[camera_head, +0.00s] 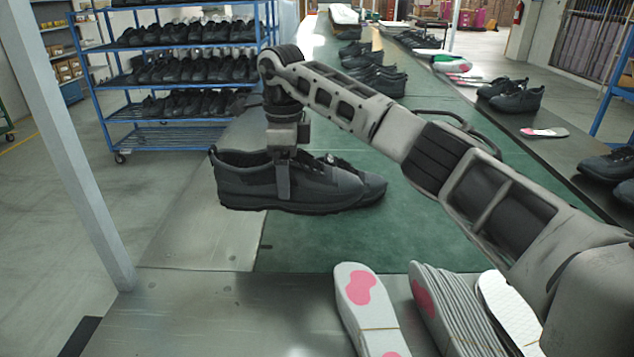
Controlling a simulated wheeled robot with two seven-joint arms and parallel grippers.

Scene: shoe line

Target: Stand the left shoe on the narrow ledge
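A dark grey shoe (325,190) is upright with its toe to the right, at the left side of the green belt. A second dark shoe (373,183) is behind it, mostly hidden. I cannot tell which is the left shoe. My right gripper (284,180) comes down from above at the near shoe's opening, one finger against its near side. The other finger is hidden, so its grip is unclear. My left gripper is not in view. A metal strip (190,225) runs along the belt's left edge; a narrow dark ledge (560,150) runs along its right.
Pink-marked insoles (365,305) and a stack of insoles (445,310) lie at the front. Several shoes (375,75) stand farther along the belt, and others (515,98) on the right ledge. A blue shoe rack (190,85) stands at the back left. A grey post (75,150) is at left.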

